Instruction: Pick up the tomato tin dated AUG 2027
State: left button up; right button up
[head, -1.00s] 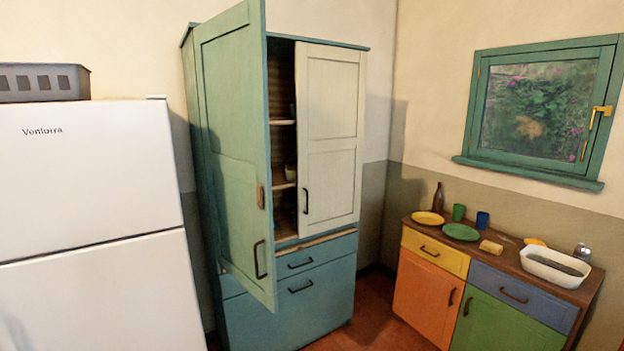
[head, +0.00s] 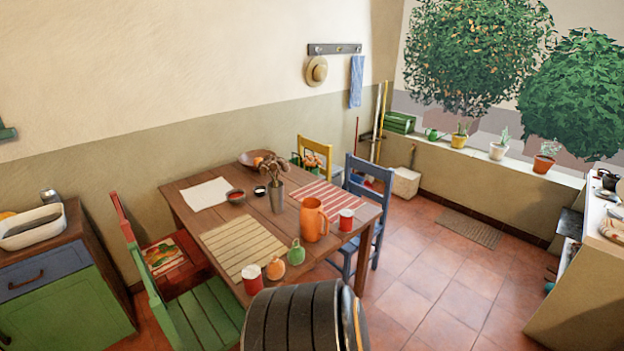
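No tomato tin with a readable date shows in the head view. Two small red and white cylinders stand on the wooden table (head: 190,205): one cylinder (head: 251,279) at the near edge, the other cylinder (head: 346,220) near the right end. Whether they are tins or cups I cannot tell, and no date can be read on them. Neither of my grippers is in view.
A green chair (head: 205,318) and a blue chair (head: 368,205) stand at the table. A dark ribbed rounded object (head: 300,318) fills the bottom middle. Tiled floor (head: 425,265) is open to the right, before a counter (head: 570,290). A green and blue cabinet (head: 65,290) stands left.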

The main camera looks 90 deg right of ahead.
aim_at(346, 216)
jog(key=z, duration=3.05)
